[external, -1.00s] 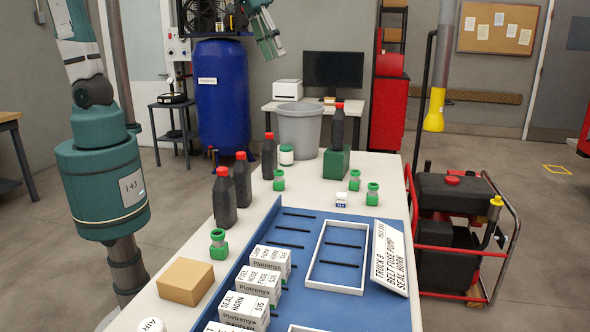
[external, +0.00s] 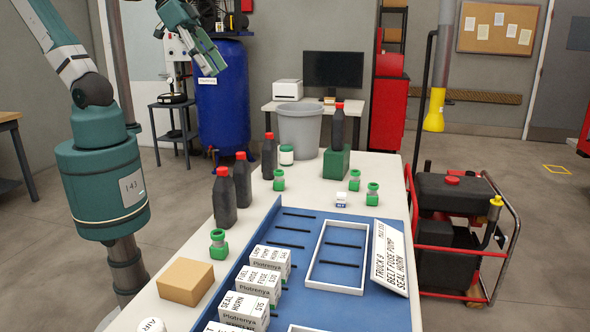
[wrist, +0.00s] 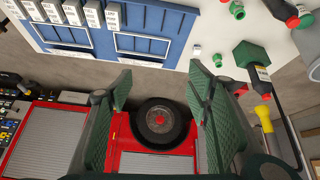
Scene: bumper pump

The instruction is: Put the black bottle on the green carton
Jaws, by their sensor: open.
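A black bottle with a red cap (external: 338,127) stands upright on top of the green carton (external: 337,163) at the far end of the table. In the wrist view the green carton (wrist: 250,55) and the bottle on it (wrist: 261,84) show at the right, apart from my fingers. Three more black bottles with red caps stand on the table's left side: two close together (external: 224,199) (external: 242,181) and one farther back (external: 269,157). My gripper (external: 210,62) is raised at the upper left, clear of the table; in the wrist view it (wrist: 163,88) is open and empty.
The blue mat (external: 290,308) holds white boxes (external: 255,287), white frames and a sign (external: 391,257). Small green-capped jars (external: 218,243), a white jar (external: 286,154) and a brown box (external: 186,281) stand around it.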

